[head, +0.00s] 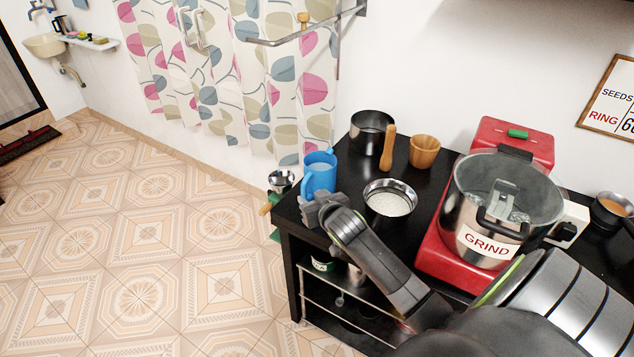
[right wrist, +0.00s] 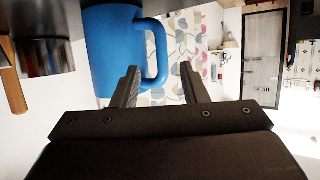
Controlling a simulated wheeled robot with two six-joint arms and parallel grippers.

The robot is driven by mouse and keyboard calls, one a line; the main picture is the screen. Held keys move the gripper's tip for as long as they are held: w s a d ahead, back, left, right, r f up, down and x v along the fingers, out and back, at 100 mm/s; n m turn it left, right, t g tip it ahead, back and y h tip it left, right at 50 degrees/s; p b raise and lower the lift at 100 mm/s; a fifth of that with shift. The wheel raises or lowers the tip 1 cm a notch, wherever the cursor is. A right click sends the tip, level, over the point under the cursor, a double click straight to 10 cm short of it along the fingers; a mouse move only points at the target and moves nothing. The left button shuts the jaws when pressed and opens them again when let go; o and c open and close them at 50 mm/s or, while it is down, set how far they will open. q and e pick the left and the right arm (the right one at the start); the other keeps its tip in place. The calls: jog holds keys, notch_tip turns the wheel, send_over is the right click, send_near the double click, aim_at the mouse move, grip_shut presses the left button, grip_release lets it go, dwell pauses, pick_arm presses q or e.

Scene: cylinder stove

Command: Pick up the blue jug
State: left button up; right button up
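The blue jug (head: 319,178) stands upright near the left corner of the black counter (head: 350,165), with a whitish content showing at its top. My right gripper (head: 313,205) is just in front of the jug's lower part in the head view. In the right wrist view, the jug (right wrist: 112,45) fills the upper left and its handle points right. The two fingers of my right gripper (right wrist: 160,78) are apart, with the handle just beyond the gap between their tips. I cannot tell whether a finger touches the handle. My left gripper is not in view.
A steel bowl of white grains (head: 390,200) stands right of the jug. Behind are a steel pot (head: 372,130), a wooden pestle (head: 388,148) and a wooden cup (head: 424,150). A red grinder (head: 440,255) stands further right. Open tiled floor (head: 150,250) lies left.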

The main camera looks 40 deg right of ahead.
aim_at(305, 191)
jog(key=shift+x, duration=1.9)
jog(key=shift+a+r, duration=0.1)
jog(key=shift+a, duration=0.05)
jog(key=shift+c, duration=0.4)
grip_shut()
jog(key=shift+w+r, duration=0.1)
